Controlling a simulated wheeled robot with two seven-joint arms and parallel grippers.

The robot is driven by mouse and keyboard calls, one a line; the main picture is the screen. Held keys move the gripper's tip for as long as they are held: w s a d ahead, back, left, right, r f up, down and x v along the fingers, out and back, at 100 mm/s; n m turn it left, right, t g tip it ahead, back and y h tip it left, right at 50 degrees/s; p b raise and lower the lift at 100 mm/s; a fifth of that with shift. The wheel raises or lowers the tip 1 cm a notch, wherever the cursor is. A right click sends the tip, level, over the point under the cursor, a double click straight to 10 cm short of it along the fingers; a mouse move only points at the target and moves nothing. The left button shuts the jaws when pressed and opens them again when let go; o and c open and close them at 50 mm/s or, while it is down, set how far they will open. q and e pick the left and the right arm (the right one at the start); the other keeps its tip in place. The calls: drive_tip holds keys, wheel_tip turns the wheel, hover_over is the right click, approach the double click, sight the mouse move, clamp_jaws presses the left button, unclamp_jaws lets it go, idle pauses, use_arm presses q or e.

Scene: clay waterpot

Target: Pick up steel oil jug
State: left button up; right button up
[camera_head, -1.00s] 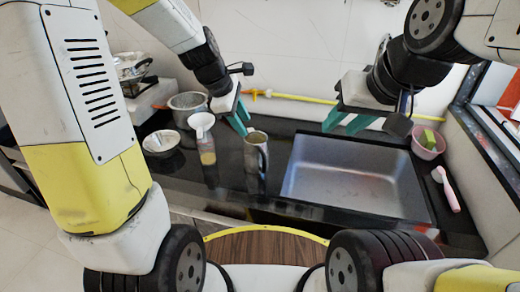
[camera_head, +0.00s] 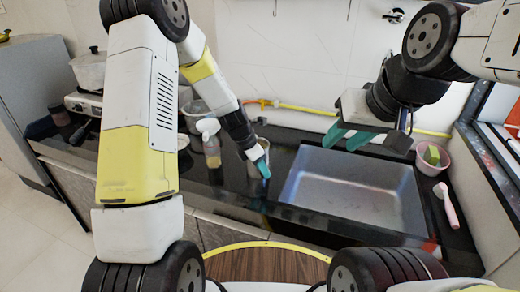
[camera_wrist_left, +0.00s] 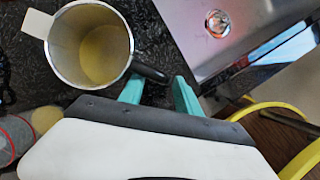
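The steel oil jug (camera_head: 262,146) stands upright on the dark counter, left of the sink. In the head view my left gripper (camera_head: 264,166) covers much of it. In the left wrist view the jug (camera_wrist_left: 93,50) is seen from above, with a spout at left, yellowish inside, and a black handle (camera_wrist_left: 150,72) toward the fingers. The left gripper's teal fingertips (camera_wrist_left: 159,82) are apart, with the handle's end at the gap between them; contact cannot be told. My right gripper (camera_head: 347,138) is open and empty above the sink's back-left part.
The steel sink (camera_head: 350,190) is to the right of the jug. An oil bottle (camera_head: 212,155) stands close on the left. A pot (camera_head: 90,70) sits on the stove at far left.

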use_arm(q)
drive_tip(key=shift+d+f, duration=0.25)
drive_tip(key=shift+f, duration=0.35)
clamp_jaws()
idle(1.0)
